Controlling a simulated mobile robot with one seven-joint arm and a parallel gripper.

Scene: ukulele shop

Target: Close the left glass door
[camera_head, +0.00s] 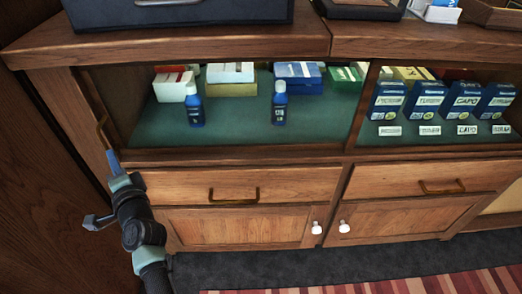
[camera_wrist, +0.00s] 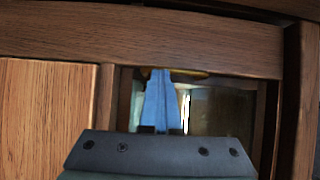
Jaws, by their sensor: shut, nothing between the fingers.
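The left glass door (camera_head: 85,115) shows as a narrow wooden frame at the left end of the cabinet, seen nearly edge-on and swung open. A brass handle (camera_head: 101,124) is on it. My gripper (camera_head: 111,158) is at the door's lower part, just below the handle. In the wrist view, the blue fingers (camera_wrist: 162,98) are together and empty. They reach over a glass pane (camera_wrist: 230,108) towards a wooden rail (camera_wrist: 150,35). A brass piece (camera_wrist: 188,73) shows behind the fingertips. I cannot tell whether the fingers touch the door.
The left compartment (camera_head: 238,120) holds boxes and two blue bottles (camera_head: 195,108). Blue capo and tuner boxes (camera_head: 465,100) stand in the right one. A drawer (camera_head: 275,184) and a cupboard door (camera_head: 235,228) are below. A dark wooden panel (camera_head: 35,180) stands close on the left.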

